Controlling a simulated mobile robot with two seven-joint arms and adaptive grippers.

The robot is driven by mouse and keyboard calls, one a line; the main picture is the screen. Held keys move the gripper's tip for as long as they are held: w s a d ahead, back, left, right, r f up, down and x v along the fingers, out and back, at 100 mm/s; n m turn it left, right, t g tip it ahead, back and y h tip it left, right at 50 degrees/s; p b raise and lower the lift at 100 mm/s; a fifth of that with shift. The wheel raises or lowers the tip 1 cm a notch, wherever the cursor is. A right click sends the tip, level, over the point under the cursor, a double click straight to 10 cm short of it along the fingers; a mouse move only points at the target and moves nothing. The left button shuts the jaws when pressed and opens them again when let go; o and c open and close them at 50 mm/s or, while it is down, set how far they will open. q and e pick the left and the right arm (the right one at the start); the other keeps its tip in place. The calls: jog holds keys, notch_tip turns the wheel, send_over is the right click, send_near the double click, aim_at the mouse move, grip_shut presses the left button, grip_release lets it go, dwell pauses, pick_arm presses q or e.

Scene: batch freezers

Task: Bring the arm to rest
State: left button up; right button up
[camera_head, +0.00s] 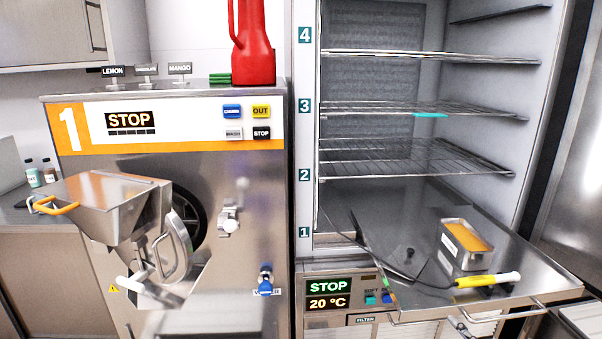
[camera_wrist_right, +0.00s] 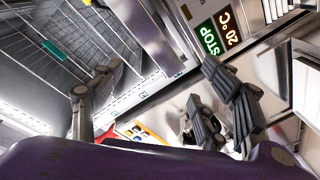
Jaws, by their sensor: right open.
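My right gripper (camera_wrist_right: 165,70) shows in the right wrist view with its dark fingers spread wide apart. Nothing is between them. Behind the fingers are the blast freezer's STOP and 20 °C display (camera_wrist_right: 220,30) and its wire shelves (camera_wrist_right: 75,35); I cannot tell how far away they are. In the head view I make out neither gripper. My left gripper is in no view.
In the head view, batch freezer 1 (camera_head: 200,165) stands left, with a red jug (camera_head: 253,45) on top. The open blast freezer (camera_head: 430,20) stands right. A steel surface (camera_head: 530,275) there bears an orange-filled pan (camera_head: 467,243) and a yellow-handled spatula (camera_head: 485,280).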

jog(key=s+f+m+g+h, duration=0.35)
jog(key=s+f, duration=0.45)
jog(key=f, duration=0.4)
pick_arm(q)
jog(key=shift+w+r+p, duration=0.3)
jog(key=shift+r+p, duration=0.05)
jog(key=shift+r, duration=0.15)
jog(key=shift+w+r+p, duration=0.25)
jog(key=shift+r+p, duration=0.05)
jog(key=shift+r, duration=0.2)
pick_arm(e)
jog(key=s+a+f+m+g, duration=0.2)
jog(key=s+f, duration=0.5)
jog(key=s, duration=0.4)
jog(key=s+a+f+m+g, duration=0.3)
jog(key=s+a+f, duration=0.4)
jog(key=s, duration=0.5)
jog(key=shift+s+a+m, duration=0.15)
jog(key=shift+s+m, duration=0.05)
jog(key=shift+m, duration=0.65)
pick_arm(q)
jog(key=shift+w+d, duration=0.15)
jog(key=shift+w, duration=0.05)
pick_arm(e)
jog(key=shift+f+y, duration=0.1)
jog(key=shift+y, duration=0.15)
